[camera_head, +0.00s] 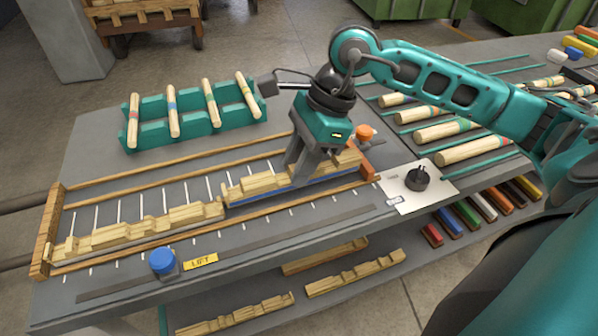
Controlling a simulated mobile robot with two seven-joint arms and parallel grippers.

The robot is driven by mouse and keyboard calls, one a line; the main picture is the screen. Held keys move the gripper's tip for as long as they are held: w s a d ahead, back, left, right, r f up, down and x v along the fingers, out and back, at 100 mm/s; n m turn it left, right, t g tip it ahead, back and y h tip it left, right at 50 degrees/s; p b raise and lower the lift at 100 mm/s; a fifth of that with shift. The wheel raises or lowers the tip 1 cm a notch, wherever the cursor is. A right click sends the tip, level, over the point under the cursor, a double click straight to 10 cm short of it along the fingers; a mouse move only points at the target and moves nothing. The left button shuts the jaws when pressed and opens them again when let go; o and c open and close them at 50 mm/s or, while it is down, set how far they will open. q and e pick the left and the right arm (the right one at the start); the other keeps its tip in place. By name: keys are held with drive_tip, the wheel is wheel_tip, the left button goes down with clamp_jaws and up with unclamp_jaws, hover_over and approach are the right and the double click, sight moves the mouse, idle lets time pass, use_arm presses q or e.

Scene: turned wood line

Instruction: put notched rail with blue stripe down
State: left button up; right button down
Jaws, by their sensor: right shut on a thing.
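The notched rail with a blue stripe (256,187) is pale wood. It lies lengthwise in the wooden-edged channel on the grey table, its stripe along the near lower side. My right gripper (297,174) points down from above and is shut on this rail near its middle; the fingers hide part of it. I cannot tell whether the rail bears fully on the table. Another notched rail (140,232) lies to its left in the same channel, their ends close together. My left gripper is not in view.
A wooden end block (46,232) closes the channel's left end. An orange knob (364,133) stands by the right end, and a black knob on a white plate (402,196) further right. A teal rack (152,141) holds turned rods. A blue knob (162,261) stands at the front edge.

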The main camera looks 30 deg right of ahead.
wheel_tip(320, 180, down, 2)
drive_tip(key=shift+f, duration=0.25)
drive_tip(key=shift+f+b, duration=0.2)
drive_tip(key=shift+b, duration=0.15)
drive_tip(key=c, duration=0.8)
unclamp_jaws()
drive_tip(key=shift+r, duration=0.1)
drive_tip(key=shift+c, duration=0.2)
